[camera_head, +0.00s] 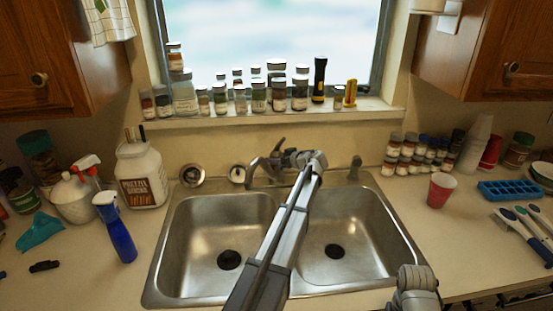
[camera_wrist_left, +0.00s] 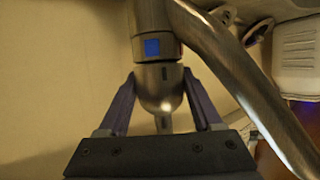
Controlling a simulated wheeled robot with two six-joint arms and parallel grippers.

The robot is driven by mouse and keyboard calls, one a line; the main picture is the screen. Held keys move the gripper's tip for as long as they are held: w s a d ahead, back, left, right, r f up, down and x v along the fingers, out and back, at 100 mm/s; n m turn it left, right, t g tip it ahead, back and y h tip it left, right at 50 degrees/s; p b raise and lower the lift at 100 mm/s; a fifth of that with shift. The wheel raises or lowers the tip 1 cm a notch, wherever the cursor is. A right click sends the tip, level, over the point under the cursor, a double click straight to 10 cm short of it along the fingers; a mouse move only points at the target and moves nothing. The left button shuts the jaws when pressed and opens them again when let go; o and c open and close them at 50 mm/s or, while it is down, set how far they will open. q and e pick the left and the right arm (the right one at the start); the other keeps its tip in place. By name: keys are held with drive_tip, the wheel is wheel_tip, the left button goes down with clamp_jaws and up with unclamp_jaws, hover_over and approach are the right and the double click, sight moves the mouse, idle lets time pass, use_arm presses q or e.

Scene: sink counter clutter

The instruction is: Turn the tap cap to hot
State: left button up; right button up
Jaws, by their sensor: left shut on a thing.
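The metal tap (camera_head: 262,170) stands behind the sink, between its two basins. My left arm reaches over the sink to it, and my left gripper (camera_head: 297,157) is at the tap's top right in the head view. In the left wrist view, the rounded tap cap (camera_wrist_left: 160,90) sits between the two fingers of my left gripper (camera_wrist_left: 161,84), which is shut on it. A blue square mark (camera_wrist_left: 152,48) shows on the collar beside the cap. The tap's spout (camera_wrist_left: 240,80) slants away to the lower right. No fingers of my right gripper show.
The steel sink (camera_head: 172,235) has two empty basins. A blue spray bottle (camera_head: 120,238) and a white jug (camera_head: 141,178) stand left. A red cup (camera_head: 440,189), spice jars and brushes are on the right. Jars and a black torch (camera_head: 319,80) line the sill.

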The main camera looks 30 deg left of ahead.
use_arm(q)
drive_tip(key=shift+s+m+t+h, duration=0.25)
drive_tip(key=shift+m+t+h, duration=0.05)
drive_tip(key=shift+m+t, duration=0.4)
drive_tip(key=shift+w+m+t+h, duration=0.25)
drive_tip(key=shift+m+t+h, duration=0.15)
drive_tip(key=shift+m+t, duration=0.45)
drive_tip(key=o, duration=1.1)
drive_tip(key=shift+w, duration=0.1)
